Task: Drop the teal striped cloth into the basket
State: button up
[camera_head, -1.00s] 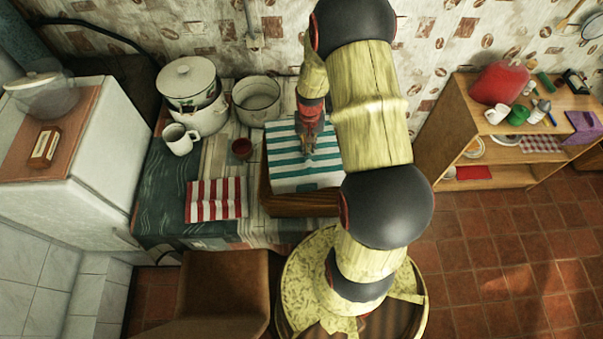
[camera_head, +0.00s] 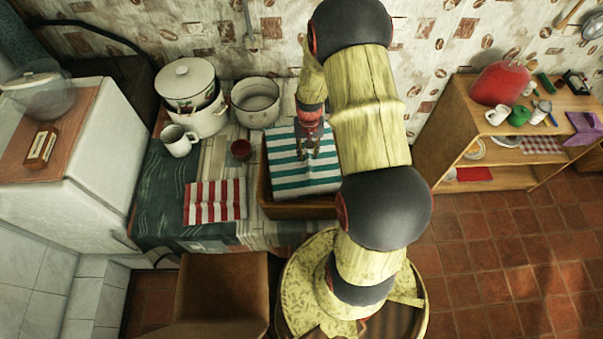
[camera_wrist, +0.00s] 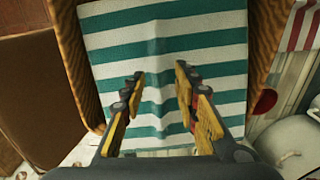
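The teal and white striped cloth (camera_head: 287,177) lies spread inside the brown basket (camera_head: 297,211) on the table. In the wrist view the cloth (camera_wrist: 160,45) has a crease down its middle, and basket walls (camera_wrist: 73,62) rise on both sides of it. My gripper (camera_head: 309,154) is above the cloth, within the basket's outline. In the wrist view my gripper (camera_wrist: 160,75) is open, its two fingers well apart with nothing pinched between them. Whether a fingertip still touches the cloth I cannot tell. My arm hides the basket's right side in the head view.
A red and white striped cloth (camera_head: 215,201) lies left of the basket. A small red cup (camera_head: 241,150), a white mug (camera_head: 179,141), an open pot (camera_head: 256,102) and stacked enamel pots (camera_head: 188,88) stand behind and left. A chair (camera_head: 222,292) is at the table's front.

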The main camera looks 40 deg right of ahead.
notch_tip(320, 180, up, 12)
dwell(0.6)
dwell(0.5)
jog(key=s+a+r+n+t+b, duration=0.2)
jog(key=s+a+r+b, duration=0.4)
jog(key=a, duration=0.5)
jog(key=s+a+r+n+t+b, duration=0.3)
jog(key=s+a+r+n+b, duration=0.2)
jog(key=s+a+r, duration=0.3)
jog(key=a+b, duration=0.1)
jog(key=a, duration=0.3)
jog(key=shift+s+t+b, duration=0.3)
jog(key=shift+s, duration=0.05)
